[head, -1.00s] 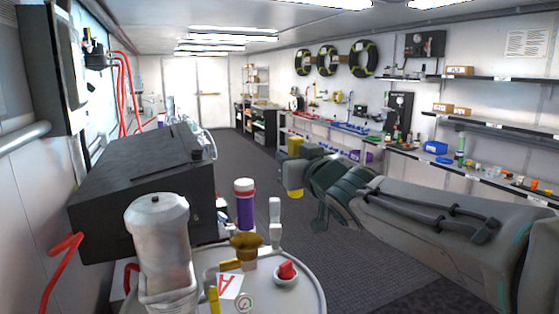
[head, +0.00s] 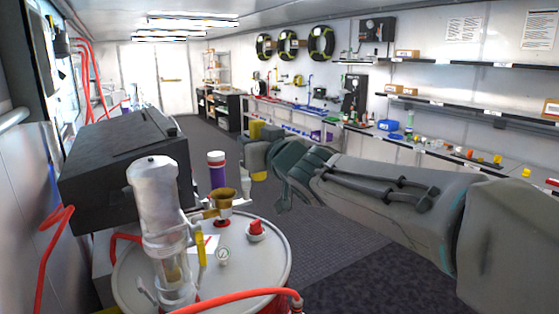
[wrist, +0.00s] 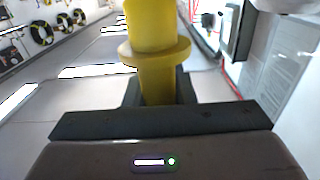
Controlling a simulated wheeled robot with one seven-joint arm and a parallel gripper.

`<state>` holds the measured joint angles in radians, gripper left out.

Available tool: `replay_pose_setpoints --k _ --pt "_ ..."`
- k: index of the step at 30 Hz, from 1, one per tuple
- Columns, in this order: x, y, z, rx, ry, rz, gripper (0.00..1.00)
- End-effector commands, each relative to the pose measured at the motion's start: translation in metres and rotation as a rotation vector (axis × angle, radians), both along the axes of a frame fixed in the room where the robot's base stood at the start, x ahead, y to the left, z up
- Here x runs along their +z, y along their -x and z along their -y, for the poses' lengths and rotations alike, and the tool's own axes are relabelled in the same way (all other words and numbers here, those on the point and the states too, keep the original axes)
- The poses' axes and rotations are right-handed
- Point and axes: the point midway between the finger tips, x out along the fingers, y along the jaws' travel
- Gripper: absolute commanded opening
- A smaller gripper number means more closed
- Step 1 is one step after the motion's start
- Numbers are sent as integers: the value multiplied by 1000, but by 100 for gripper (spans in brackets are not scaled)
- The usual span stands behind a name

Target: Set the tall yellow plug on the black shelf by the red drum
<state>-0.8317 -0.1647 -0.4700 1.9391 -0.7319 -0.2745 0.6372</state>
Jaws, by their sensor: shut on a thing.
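The tall yellow plug (head: 256,131) is held in my gripper (head: 257,155), out over the aisle floor. It stands roughly upright, with yellow showing above and below the jaws. In the wrist view the plug (wrist: 157,75) has a wide flange, and its body sits between the dark fingers of my gripper (wrist: 160,92). A black shelf unit (head: 231,109) stands at the far end, well beyond the gripper.
The white-topped drum carries a metal cylinder (head: 160,205), a brass funnel (head: 222,199) and a red knob (head: 257,229). A black box (head: 115,165) is at left. Wall shelves (head: 470,105) and a bench with small parts line the right. The aisle floor (head: 330,238) is clear.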

Motion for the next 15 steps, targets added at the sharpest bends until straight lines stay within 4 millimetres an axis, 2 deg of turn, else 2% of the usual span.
replay_pose_setpoints --k 9,14,15 --pt "-28 -2 12 -32 0 -1 0" --pt "-61 -4 26 -69 0 -4 0" --pt "-76 -5 31 -84 2 -7 0"
